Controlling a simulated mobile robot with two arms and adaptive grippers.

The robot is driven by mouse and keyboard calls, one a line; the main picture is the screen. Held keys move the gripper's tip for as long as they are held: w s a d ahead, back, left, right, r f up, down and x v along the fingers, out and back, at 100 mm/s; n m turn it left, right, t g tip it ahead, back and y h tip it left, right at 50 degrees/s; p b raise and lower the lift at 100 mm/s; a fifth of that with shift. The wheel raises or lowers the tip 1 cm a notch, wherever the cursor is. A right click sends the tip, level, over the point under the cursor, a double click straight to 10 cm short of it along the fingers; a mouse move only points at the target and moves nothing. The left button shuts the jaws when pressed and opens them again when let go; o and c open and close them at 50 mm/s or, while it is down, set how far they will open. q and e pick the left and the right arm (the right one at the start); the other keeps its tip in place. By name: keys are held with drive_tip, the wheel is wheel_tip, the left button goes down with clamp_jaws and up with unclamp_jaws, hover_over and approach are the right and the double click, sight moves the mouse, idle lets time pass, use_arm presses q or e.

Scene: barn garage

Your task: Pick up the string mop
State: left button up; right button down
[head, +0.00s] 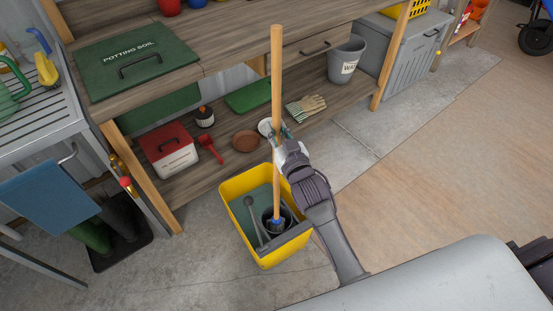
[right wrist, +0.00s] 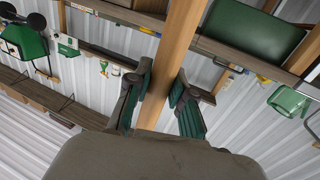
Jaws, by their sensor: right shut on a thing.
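The string mop's wooden handle (head: 277,80) stands nearly upright in the head view. Its lower end has a blue collar (head: 277,221) and goes down into the yellow bucket (head: 231,188). The mop head is not clearly visible in there. My right gripper (head: 279,137) is shut on the handle about midway up, above the bucket. In the right wrist view the handle (right wrist: 175,70) passes between the two green-padded fingers (right wrist: 163,105). My left gripper is not in view.
A wooden workbench (head: 220,60) stands behind the bucket. Its lower shelf holds a red-lidded box (head: 167,149), a red scoop (head: 210,147), gloves (head: 306,108) and a grey bucket (head: 345,62). A slatted rack (head: 40,120) is at left. The floor (head: 440,160) at right is clear.

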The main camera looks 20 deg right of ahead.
sight(278, 73)
wheel_tip(278, 73, up, 18)
drive_tip(key=shift+r+p, duration=0.1)
drive_tip(key=shift+p, duration=0.8)
drive_tip(key=c, duration=1.7)
unclamp_jaws()
clamp_jaws()
